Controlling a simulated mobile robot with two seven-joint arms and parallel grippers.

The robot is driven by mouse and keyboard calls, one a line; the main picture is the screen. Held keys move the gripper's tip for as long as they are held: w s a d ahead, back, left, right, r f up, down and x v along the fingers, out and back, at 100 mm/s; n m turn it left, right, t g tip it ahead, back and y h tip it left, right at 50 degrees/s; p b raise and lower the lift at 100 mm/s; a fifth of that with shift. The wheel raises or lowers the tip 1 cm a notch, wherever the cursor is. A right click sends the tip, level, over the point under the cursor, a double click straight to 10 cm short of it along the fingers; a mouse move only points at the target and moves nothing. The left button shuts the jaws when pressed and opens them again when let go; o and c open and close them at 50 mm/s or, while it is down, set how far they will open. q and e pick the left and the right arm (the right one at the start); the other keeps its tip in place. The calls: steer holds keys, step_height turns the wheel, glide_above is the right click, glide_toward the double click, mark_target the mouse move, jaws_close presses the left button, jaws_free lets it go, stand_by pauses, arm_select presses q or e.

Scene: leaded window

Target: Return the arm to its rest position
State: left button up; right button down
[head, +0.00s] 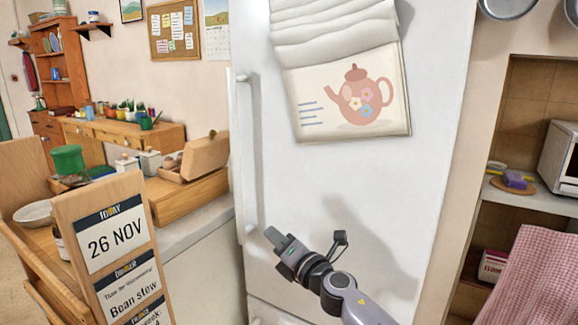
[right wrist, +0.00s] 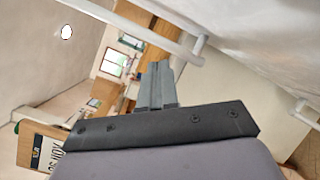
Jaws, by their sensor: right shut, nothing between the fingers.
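My right gripper (head: 272,236) is in front of the white fridge door (head: 310,190), just right of the lower end of its long vertical handle (head: 247,160). Its fingers are shut with nothing between them. In the right wrist view the two grey fingers (right wrist: 158,85) are together, and the fridge handle (right wrist: 150,35) runs past beyond them. I cannot tell whether the fingertips touch the handle. My left gripper does not show in either view.
A calendar board (head: 113,245) on a wooden trolley stands at the left. A teapot towel (head: 350,95) hangs on the fridge. At the right are a shelf (head: 530,197) with a white appliance (head: 560,155) and a pink checked cloth (head: 535,275). A counter (head: 205,222) lies left of the fridge.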

steer(key=s+d+f+m+h+p, duration=0.1)
steer(key=s+d+f+m+h, duration=0.2)
steer(key=s+d+f+m, duration=0.55)
steer(key=s+d+f+m+h, duration=0.4)
steer(key=s+d+f+m, duration=0.1)
steer(key=s+f+m, duration=0.5)
steer(key=s+d+f+m+g, duration=0.1)
steer(key=s+d+f+m, duration=0.1)
steer(key=s, duration=0.4)
steer(key=s+d+f+m+g+h, duration=0.1)
steer(key=s+d+f+m+g, duration=0.1)
steer(key=s+d+f+m, duration=0.1)
steer(key=s+d+f+m+g+h, duration=0.1)
steer(key=s+d+m, duration=0.3)
steer(key=s, duration=0.5)
steer(key=f+m, duration=0.1)
steer(key=m, duration=0.1)
steer(key=shift+s+d+f+m+p, duration=0.25)
steer(key=shift+s+d+m+p, duration=0.1)
steer(key=shift+s+d+p, duration=0.05)
